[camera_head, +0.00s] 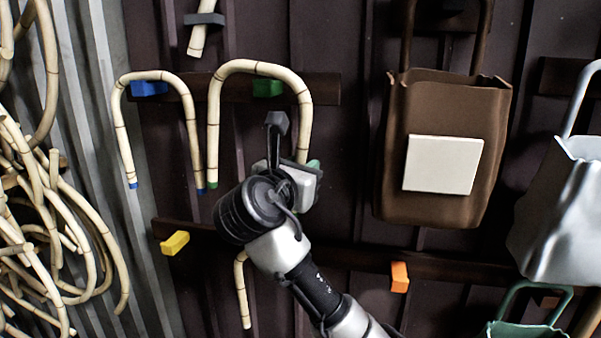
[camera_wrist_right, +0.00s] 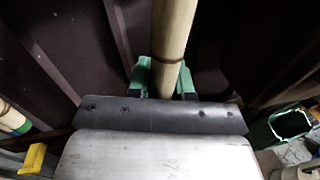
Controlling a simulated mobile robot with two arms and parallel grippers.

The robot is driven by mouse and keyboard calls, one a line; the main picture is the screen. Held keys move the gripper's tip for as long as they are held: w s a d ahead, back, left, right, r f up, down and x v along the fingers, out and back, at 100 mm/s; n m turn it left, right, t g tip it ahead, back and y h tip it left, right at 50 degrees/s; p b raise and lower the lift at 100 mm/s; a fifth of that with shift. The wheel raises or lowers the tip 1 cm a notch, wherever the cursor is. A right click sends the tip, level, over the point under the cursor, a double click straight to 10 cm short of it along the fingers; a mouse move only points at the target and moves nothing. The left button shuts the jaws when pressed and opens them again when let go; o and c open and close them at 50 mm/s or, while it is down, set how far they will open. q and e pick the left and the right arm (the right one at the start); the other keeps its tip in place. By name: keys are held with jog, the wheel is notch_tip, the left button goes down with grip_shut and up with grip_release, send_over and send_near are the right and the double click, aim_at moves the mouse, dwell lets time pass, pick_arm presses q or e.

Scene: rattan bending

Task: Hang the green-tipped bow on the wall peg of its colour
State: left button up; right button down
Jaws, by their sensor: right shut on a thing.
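The green-tipped bow (camera_head: 259,67) is a pale, arched cane in the head view. Its left leg hangs down to a green tip (camera_head: 212,185), which also shows in the wrist view (camera_wrist_right: 14,122). The green peg (camera_head: 268,88) sits just under the arch; I cannot tell if they touch. My right gripper (camera_head: 306,172) is shut on the lower right leg. In the wrist view the cane (camera_wrist_right: 173,40) rises from between the green-sided fingers of this gripper (camera_wrist_right: 163,80); they hide the leg's end. My left gripper is not in view.
A blue-tipped bow (camera_head: 155,76) hangs by the blue peg (camera_head: 150,89) at left. Yellow (camera_head: 174,243) and orange (camera_head: 399,277) pegs are lower. A brown bag (camera_head: 450,110) hangs to the right. Loose canes (camera_head: 60,215) crowd the far left.

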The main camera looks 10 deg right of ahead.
jog(key=shift+w+d+f, duration=0.2)
jog(key=shift+w+d, duration=0.05)
jog(key=shift+w, duration=0.3)
jog(key=shift+w+d+f, duration=0.15)
jog(key=shift+w+d, duration=0.05)
jog(key=shift+w, duration=0.4)
jog(key=shift+w+d+f, duration=0.2)
jog(key=shift+w+d, duration=0.05)
jog(key=shift+w, duration=0.3)
jog(key=c, duration=0.9)
grip_release()
jog(key=shift+c, duration=0.2)
